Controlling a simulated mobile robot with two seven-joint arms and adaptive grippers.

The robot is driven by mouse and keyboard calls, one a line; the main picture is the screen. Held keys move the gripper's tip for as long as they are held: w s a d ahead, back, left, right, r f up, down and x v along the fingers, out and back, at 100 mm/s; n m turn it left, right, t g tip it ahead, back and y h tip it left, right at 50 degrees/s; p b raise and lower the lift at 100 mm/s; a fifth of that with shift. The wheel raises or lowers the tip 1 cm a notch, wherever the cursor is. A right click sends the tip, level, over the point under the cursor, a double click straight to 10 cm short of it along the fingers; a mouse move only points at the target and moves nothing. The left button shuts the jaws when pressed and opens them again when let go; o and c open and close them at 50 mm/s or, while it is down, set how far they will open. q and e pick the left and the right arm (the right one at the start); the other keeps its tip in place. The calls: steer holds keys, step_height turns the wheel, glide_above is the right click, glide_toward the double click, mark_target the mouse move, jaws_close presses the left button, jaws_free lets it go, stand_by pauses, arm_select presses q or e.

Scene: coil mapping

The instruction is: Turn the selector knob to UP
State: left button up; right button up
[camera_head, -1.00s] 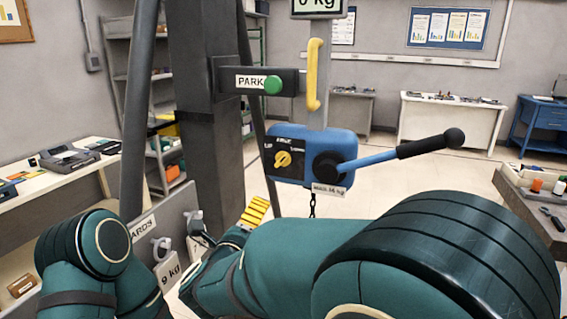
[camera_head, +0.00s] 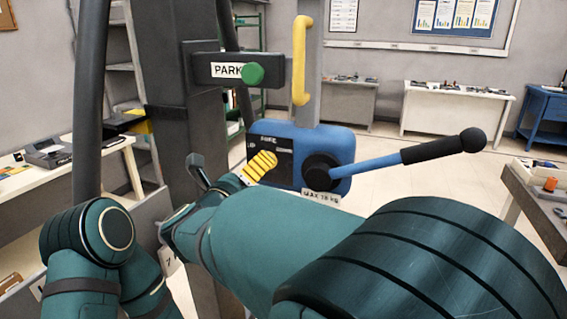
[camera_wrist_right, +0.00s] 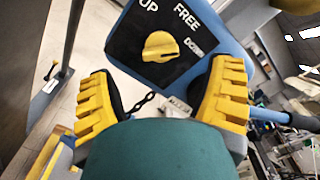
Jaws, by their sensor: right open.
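The yellow selector knob (camera_wrist_right: 160,46) is on the black plate (camera_wrist_right: 168,38) of a blue hoist box (camera_head: 333,142). In the right wrist view UP is above left of the knob, FREE above right and DOWN to the right. The knob's ridge lies roughly across the picture; I cannot tell which label it points to. My right gripper (camera_wrist_right: 161,98) is open and empty, its yellow-padded fingers spread below the knob and apart from it. In the head view the right gripper (camera_head: 232,166) is at the box's left side, and the knob is hidden behind a finger. My left gripper is out of view.
A blue lever (camera_head: 375,167) with a black grip sticks out right of the box. A green PARK button (camera_head: 253,74) and a yellow handle (camera_head: 301,60) are above. A dark column (camera_head: 180,90) stands left of the box. A chain (camera_wrist_right: 142,103) hangs below it.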

steer(key=x, duration=0.5)
steer(key=shift+w+d, duration=0.15)
steer(key=shift+w, duration=0.2)
steer(key=c, duration=1.2)
